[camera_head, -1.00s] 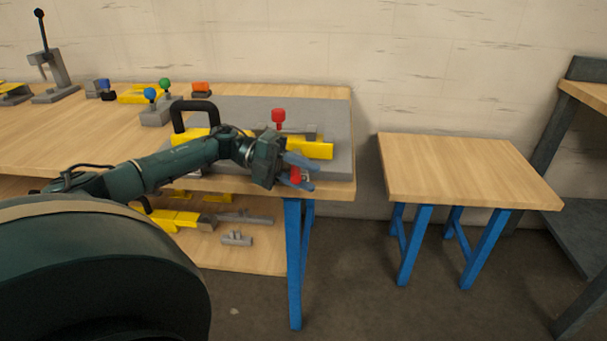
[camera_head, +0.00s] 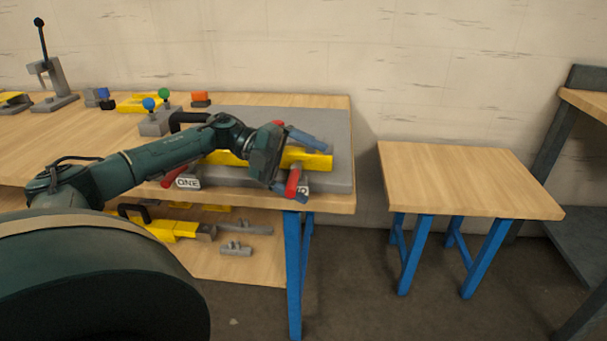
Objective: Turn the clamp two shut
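Clamp two is at the front right corner of the grey plate (camera_head: 340,125). Its red lever (camera_head: 293,180) stands tilted, and its label plate (camera_head: 303,193) is partly covered by my gripper. Clamp one, with a red lever (camera_head: 172,177) and a plate marked ONE (camera_head: 188,183), is at the plate's front left. My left gripper (camera_head: 298,164) is over the right end of the plate. Its blue fingers are spread wide, the lower one beside the red lever; I cannot tell whether they touch. My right gripper is not in view.
A yellow part (camera_head: 316,161) lies on the plate behind the fingers. A red knob (camera_head: 278,123) shows just behind my gripper. Coloured knobs and fixtures stand at the back left. A small empty table (camera_head: 465,178) is at right. Parts lie on the lower shelf (camera_head: 245,268).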

